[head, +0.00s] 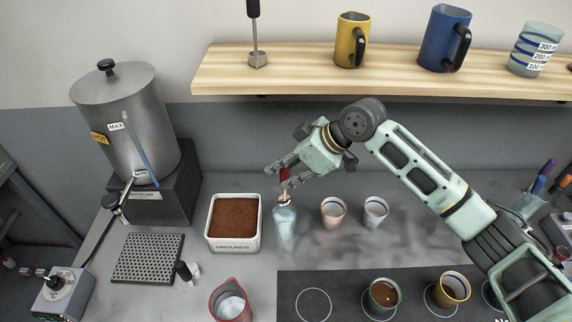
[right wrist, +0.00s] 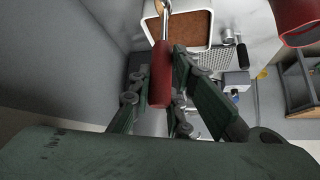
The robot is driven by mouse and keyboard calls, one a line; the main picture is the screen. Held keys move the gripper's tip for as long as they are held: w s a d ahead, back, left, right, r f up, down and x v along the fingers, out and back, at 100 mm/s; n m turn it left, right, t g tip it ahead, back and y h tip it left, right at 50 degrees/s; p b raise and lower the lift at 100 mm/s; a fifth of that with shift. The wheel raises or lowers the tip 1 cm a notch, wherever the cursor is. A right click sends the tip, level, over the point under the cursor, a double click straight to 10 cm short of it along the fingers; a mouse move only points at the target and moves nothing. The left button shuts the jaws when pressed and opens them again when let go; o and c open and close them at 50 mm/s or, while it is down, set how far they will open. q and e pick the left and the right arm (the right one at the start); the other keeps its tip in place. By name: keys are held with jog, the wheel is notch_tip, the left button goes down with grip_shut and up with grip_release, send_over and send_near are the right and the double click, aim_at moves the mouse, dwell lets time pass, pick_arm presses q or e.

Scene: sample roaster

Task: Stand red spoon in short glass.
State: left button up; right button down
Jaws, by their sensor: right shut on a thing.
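My right gripper (head: 284,179) is shut on the red spoon (head: 285,174), above the counter. In the right wrist view, the spoon's red handle (right wrist: 160,80) lies between the fingers (right wrist: 158,72), with its metal shaft running up out of the frame. A pale blue, see-through bottle-like vessel (head: 284,228) stands just below the gripper; a tan piece shows at its top, and I cannot tell whether the spoon touches it. Two small cups, pink-rimmed (head: 333,213) and blue-rimmed (head: 375,213), stand to its right. I cannot tell which vessel is the short glass. My left gripper is out of view.
A white grounds box (head: 234,244) stands just left of the bottle. A red-rimmed jug (head: 230,302) is in front. Green (head: 382,297) and yellow (head: 452,290) cups stand on the dark panel (head: 345,285). A wooden shelf (head: 300,72) with mugs hangs above.

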aim_at(287, 198)
jog(key=shift+f+b, duration=2.25)
jog(key=shift+f, duration=3.35)
jog(key=c, duration=1.6)
grip_release()
jog(key=shift+o, duration=0.2)
jog(key=shift+d+r, duration=0.15)
jog(key=v, duration=1.1)
jog(key=shift+d+r, duration=0.2)
jog(key=shift+r, duration=0.1)
jog(key=shift+s+f, duration=0.1)
jog(key=shift+s, duration=0.05)
